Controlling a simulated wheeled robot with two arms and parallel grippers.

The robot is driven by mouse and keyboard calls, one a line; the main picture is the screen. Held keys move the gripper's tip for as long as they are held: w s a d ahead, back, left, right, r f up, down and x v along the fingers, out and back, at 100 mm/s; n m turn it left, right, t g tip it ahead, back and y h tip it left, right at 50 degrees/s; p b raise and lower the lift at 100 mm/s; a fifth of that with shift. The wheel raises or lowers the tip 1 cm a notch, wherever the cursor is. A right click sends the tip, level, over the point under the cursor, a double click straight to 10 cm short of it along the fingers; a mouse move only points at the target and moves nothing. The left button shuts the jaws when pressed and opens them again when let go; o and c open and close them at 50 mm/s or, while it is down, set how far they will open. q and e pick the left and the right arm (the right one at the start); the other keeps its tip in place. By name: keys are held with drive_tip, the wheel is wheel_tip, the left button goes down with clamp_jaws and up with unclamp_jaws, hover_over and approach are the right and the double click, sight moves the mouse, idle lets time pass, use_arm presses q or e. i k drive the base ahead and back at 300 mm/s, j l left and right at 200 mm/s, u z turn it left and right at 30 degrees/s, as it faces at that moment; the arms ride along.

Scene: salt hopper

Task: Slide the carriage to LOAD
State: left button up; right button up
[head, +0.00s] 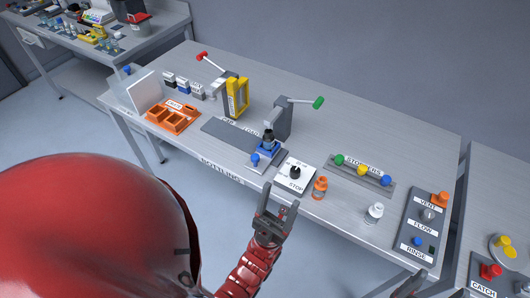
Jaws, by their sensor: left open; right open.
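The blue carriage (268,154) sits at the right, near end of a dark grey track plate (222,130). It carries a small dark-topped vessel (269,137) and has a blue knob (255,160) at its front. Lettering on the track by the carriage is too small to read surely. My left gripper (280,198) is open and empty, in front of the table edge, nearer than the carriage and apart from it. My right gripper (414,284) is only partly in view at the bottom edge, open, away from the carriage.
A grey post with a green-tipped lever (318,103) stands behind the carriage; a yellow unit (236,97) and red-tipped lever (202,56) stand farther left. A STOP dial plate (294,175) and orange bottle (320,187) lie right. An orange crate (172,118) is left.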

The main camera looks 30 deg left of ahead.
sight(258, 161)
drive_tip(key=l+u, duration=0.2)
drive_tip(key=u, duration=0.15)
drive_tip(key=l+u, duration=0.2)
drive_tip(key=u, duration=0.2)
